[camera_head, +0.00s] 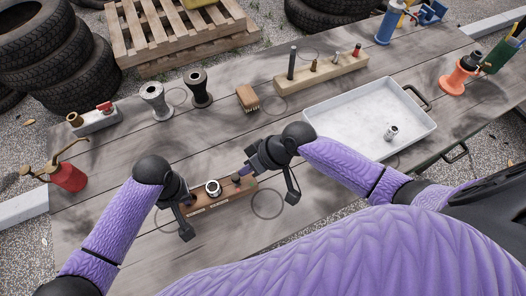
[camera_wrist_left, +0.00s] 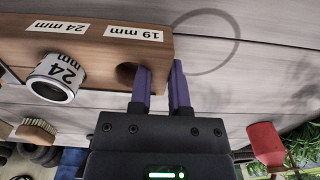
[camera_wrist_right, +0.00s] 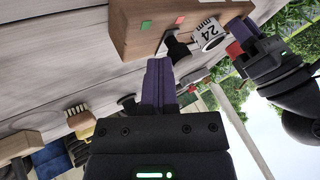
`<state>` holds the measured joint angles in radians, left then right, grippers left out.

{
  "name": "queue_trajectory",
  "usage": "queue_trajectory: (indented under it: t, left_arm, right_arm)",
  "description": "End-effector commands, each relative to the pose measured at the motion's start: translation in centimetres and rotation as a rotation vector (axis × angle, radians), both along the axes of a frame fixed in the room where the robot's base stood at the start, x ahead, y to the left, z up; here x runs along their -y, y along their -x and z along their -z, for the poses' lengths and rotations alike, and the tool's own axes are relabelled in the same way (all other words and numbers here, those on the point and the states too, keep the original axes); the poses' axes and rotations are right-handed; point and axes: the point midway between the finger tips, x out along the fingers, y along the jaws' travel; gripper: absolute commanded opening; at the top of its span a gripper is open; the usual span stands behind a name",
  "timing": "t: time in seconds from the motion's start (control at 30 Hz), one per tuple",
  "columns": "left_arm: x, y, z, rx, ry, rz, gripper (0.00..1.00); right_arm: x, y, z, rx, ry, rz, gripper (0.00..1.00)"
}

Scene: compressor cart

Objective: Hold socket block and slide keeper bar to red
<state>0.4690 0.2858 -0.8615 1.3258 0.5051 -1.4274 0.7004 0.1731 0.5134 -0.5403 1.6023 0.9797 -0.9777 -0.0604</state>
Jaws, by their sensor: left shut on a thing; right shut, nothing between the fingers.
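The wooden socket block (camera_head: 222,199) lies on the table with a chrome 24 mm socket (camera_head: 212,187) standing in it. Labels read 24 mm and 19 mm; the hole (camera_wrist_left: 125,73) by the 19 mm label looks empty. My left gripper (camera_wrist_left: 160,85) is shut on the block's end beside that hole. A black knob (camera_wrist_right: 178,46), seemingly the keeper bar's, stands beside the socket, near a red mark (camera_wrist_right: 180,20) and a green mark (camera_wrist_right: 146,25). My right gripper (camera_wrist_right: 158,68) is shut and empty, its tips close beside the knob; contact is unclear.
A grey tray (camera_head: 345,92) holds a small chrome socket (camera_head: 391,132). A brush (camera_head: 247,98), a wooden rack (camera_head: 322,72) with upright pieces and two spools (camera_head: 155,100) stand behind. A red can (camera_head: 68,176) is at left. Bare tabletop lies around the block.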

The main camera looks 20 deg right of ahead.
Motion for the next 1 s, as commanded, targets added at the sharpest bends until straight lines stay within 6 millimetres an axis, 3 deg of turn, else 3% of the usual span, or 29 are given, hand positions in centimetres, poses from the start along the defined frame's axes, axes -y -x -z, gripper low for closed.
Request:
queue_trajectory:
  t: [0.2,0.5,0.7,1.0]
  left_arm:
    - [0.0,0.0,0.0,0.001,0.001,0.000,0.00]
    - [0.0,0.0,0.0,0.001,0.000,0.000,0.00]
    - [0.0,0.0,0.0,0.001,0.000,0.000,0.00]
    - [0.0,0.0,0.0,0.001,0.000,0.000,0.00]
  right_arm:
    - [4.1,-1.1,-0.2,0.001,0.005,0.005,0.00]
    - [7.8,0.8,-5.9,0.002,0.006,0.001,0.00]
    - [9.0,1.4,-7.7,0.000,0.004,0.001,0.00]
    - [9.2,1.4,-8.0,0.000,0.004,0.002,0.00]
